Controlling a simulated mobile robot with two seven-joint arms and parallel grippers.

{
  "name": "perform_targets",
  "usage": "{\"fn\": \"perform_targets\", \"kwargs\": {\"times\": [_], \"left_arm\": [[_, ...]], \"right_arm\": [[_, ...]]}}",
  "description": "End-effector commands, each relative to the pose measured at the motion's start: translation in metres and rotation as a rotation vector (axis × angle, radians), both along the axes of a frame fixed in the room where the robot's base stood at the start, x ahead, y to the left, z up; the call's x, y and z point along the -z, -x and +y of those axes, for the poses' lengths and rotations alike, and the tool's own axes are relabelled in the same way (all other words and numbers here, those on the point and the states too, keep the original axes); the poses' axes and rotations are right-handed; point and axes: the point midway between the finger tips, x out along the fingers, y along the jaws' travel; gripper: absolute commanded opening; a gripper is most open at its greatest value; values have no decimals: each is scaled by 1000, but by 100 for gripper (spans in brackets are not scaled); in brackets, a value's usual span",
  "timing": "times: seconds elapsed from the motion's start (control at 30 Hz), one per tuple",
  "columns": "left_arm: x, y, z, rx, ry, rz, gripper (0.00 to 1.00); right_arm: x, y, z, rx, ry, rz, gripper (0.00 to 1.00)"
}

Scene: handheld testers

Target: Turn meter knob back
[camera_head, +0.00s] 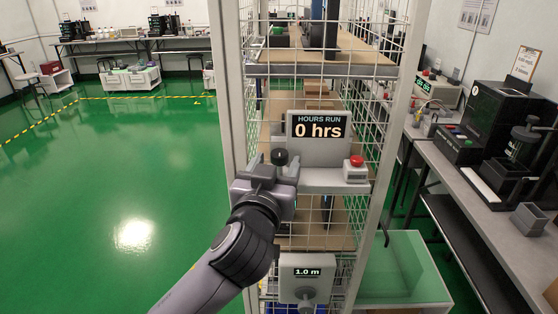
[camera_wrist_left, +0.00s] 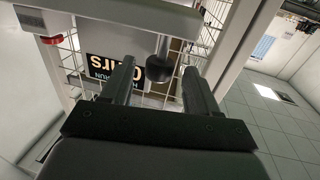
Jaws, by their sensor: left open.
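The meter (camera_head: 318,152) is a grey panel on the wire mesh rack, with a dark display reading "HOURS RUN 0 hrs". A black round knob (camera_head: 279,157) sits at its lower left. My left gripper (camera_head: 275,168) is open just in front of the knob, a finger on either side of it in the picture. In the left wrist view the knob (camera_wrist_left: 160,66) shows between the two open fingers (camera_wrist_left: 158,84), near their tips; I see no clear contact. The display (camera_wrist_left: 115,70) is upside down there, partly behind a finger. My right gripper is out of view.
A red button (camera_head: 356,161) on a white box is at the meter's lower right. Below hangs another grey unit (camera_head: 306,278) reading "1.0 m", with a round knob. Rack posts flank the meter. A bench (camera_head: 475,178) stands right; green floor lies open left.

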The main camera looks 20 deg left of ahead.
Motion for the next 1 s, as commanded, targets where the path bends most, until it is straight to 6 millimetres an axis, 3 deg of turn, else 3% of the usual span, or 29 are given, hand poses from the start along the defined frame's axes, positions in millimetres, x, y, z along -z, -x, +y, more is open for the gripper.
{"fn": "perform_targets", "kwargs": {"times": [0.3,0.83,0.93,1.0], "left_arm": [[1,36,-4,2,2,1,60],[1,39,-4,1,0,2,60],[13,39,-4,12,-11,30,60],[31,38,-5,33,-24,71,60]], "right_arm": [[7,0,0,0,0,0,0],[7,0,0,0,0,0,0],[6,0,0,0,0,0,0],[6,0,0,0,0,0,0]]}}
